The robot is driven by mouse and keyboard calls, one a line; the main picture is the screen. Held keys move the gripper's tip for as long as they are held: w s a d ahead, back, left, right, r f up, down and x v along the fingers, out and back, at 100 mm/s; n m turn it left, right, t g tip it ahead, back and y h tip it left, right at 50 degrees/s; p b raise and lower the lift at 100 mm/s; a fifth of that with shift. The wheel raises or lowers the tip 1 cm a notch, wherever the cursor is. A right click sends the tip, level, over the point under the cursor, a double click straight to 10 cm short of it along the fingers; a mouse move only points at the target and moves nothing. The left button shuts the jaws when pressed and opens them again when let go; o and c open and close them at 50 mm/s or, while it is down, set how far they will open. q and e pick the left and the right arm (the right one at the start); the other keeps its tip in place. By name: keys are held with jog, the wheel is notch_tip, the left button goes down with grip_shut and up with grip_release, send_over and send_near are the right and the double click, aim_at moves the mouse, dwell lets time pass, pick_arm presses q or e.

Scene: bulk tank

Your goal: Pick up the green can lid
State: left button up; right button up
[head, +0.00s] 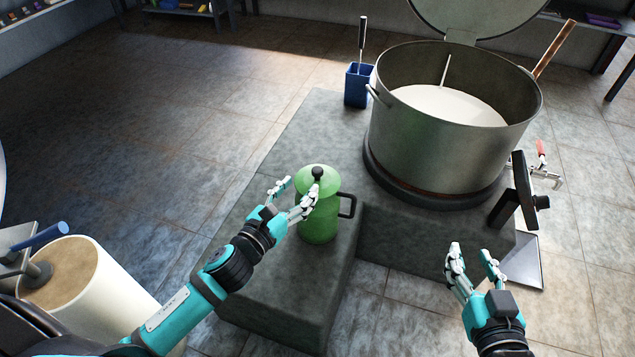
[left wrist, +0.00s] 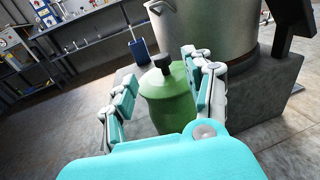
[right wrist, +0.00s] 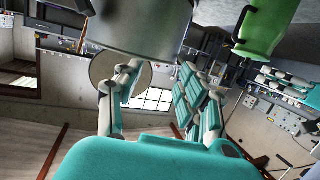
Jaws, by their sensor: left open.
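The green can (head: 318,222) stands upright on the low stone block, with a dark handle on its right side. Its green lid (head: 318,178) sits on top and has a black knob (head: 317,172). My left gripper (head: 297,187) is open, with its fingers at either side of the lid's near left part. In the left wrist view the lid (left wrist: 165,80) and knob (left wrist: 163,62) show between the spread fingers, and I see no grip on them. My right gripper (head: 473,252) is spread and empty, low and right of the can. The can also shows in the right wrist view (right wrist: 265,25).
The stone block (head: 275,290) also carries a large steel tank (head: 445,140) with white liquid, its big lid raised. A blue holder (head: 357,85) stands left of the tank. A white cylinder (head: 95,290) stands at lower left.

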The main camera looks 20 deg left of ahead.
aim_at(314, 175)
pick_arm(q)
jog(key=x, duration=0.3)
jog(key=shift+w+d+f, duration=0.1)
jog(key=shift+w+f, duration=0.05)
jog(key=shift+w, duration=0.05)
jog(key=b+x, duration=0.1)
jog(key=x, duration=0.1)
jog(key=b+x, duration=0.1)
jog(key=x, duration=0.1)
jog(key=shift+w+d+f, duration=0.1)
jog(key=shift+w+f, duration=0.1)
jog(key=shift+f, duration=0.05)
jog(key=shift+w, duration=0.25)
grip_shut()
pick_arm(e)
notch_tip(314, 175, up, 9)
jog(key=a+t+y, duration=0.1)
jog(key=t, duration=0.5)
jog(key=shift+w+a+r+y, duration=0.2)
jog(key=shift+a+y, duration=0.05)
jog(key=shift+y, duration=0.15)
pick_arm(q)
jog(key=shift+d, duration=0.1)
